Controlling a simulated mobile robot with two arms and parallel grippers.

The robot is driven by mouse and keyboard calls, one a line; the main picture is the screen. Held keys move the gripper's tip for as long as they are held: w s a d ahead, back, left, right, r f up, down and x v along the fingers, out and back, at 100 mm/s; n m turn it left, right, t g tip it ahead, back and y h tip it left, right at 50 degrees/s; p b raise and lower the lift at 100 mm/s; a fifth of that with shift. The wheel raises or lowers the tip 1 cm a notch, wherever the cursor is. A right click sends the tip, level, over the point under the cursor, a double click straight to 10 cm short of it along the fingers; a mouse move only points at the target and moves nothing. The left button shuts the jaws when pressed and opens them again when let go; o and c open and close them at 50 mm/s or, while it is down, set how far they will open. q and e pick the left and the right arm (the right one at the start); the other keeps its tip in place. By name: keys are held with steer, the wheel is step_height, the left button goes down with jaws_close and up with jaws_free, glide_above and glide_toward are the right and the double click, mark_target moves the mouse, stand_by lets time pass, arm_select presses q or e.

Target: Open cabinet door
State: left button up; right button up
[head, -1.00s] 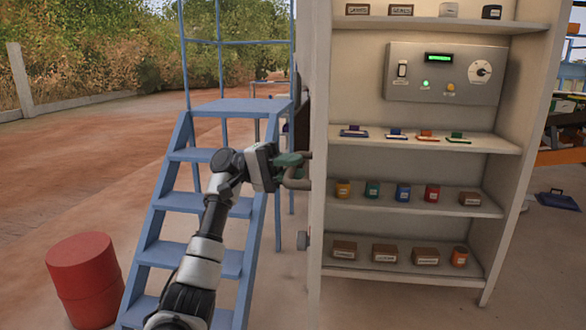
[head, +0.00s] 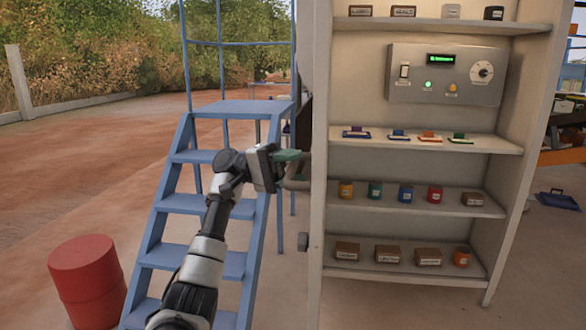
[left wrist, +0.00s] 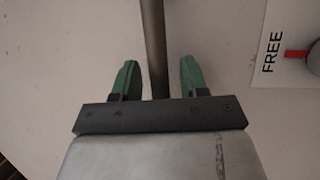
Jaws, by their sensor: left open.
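A pale cabinet (head: 319,230) stands right of centre in the head view, its shelves open to view. A grey bar handle (head: 298,184) sticks out on its left side. In the left wrist view the handle bar (left wrist: 154,45) runs between my fingers, in front of a pale panel (left wrist: 80,55). My left gripper (head: 290,156) is at the handle. It is open, with its green fingers (left wrist: 157,80) on either side of the bar and gaps showing. I cannot tell from the head view how the door is set. My right gripper is not in view.
Blue steps (head: 205,203) stand behind my left arm. A red drum (head: 88,285) is at the lower left. A control panel (head: 446,75) and small items fill the cabinet shelves. A label reading FREE (left wrist: 272,50) is right of the handle.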

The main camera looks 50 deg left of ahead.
arm_select(q)
steer(key=b+v, duration=0.1)
steer(key=v, duration=0.9)
steer(key=shift+a, duration=0.4)
steer(key=shift+s, duration=0.15)
